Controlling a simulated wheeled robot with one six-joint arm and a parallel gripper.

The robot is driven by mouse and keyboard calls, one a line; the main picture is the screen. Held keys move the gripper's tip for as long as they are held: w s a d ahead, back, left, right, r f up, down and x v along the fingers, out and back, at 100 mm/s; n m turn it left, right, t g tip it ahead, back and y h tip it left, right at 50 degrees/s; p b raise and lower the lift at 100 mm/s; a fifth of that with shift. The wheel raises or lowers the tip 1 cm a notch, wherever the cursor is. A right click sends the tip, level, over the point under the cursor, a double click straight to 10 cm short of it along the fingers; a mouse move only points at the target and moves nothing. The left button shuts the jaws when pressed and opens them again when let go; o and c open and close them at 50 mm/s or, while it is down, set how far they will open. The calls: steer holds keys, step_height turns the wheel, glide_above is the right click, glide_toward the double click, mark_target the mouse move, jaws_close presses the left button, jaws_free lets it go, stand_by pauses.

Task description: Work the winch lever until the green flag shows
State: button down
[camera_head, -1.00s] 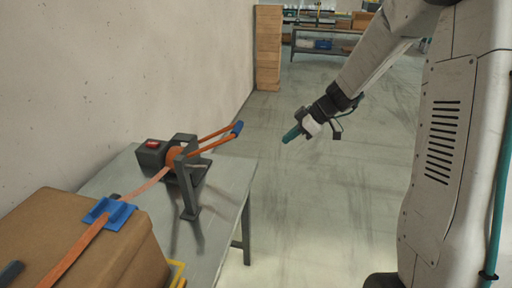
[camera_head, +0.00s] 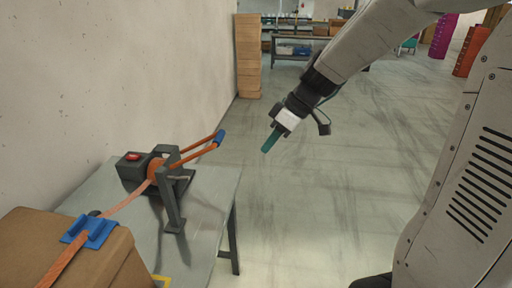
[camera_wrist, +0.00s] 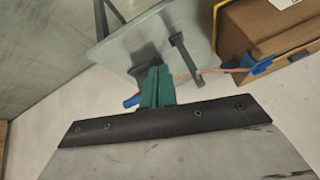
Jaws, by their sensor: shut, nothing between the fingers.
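The winch (camera_head: 165,180) stands on a grey metal table, with an orange strap (camera_head: 127,203) running from its drum over a cardboard box. Its orange lever (camera_head: 190,155) slants up to the right and ends in a blue grip (camera_head: 219,137). A red marker (camera_head: 133,156) shows on the dark housing; I see no green one. My gripper (camera_head: 268,145), with teal fingers, is shut and empty. In the head view it hangs right of the blue grip, apart from it. In the wrist view the fingers (camera_wrist: 157,86) cover part of the winch, and a blue end (camera_wrist: 131,101) shows beside them.
The cardboard box (camera_head: 65,250) with a blue corner piece (camera_head: 90,231) sits front left. The wall is close on the left. The table's right edge (camera_head: 236,205) borders open floor. A box stack (camera_head: 248,55) and a workbench (camera_head: 310,40) stand far back.

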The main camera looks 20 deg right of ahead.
steer(key=s+r+m+h, duration=0.2)
steer(key=s+m+h, duration=0.1)
steer(key=s, duration=0.9)
steer(key=s+r+m+g+h, duration=0.1)
steer(key=s+m, duration=0.5)
steer(key=s, duration=0.6)
steer(key=shift+d+r+h, duration=0.45)
steer(key=shift+r+h, duration=0.2)
steer(key=shift+h, duration=0.35)
steer(key=shift+d, duration=0.1)
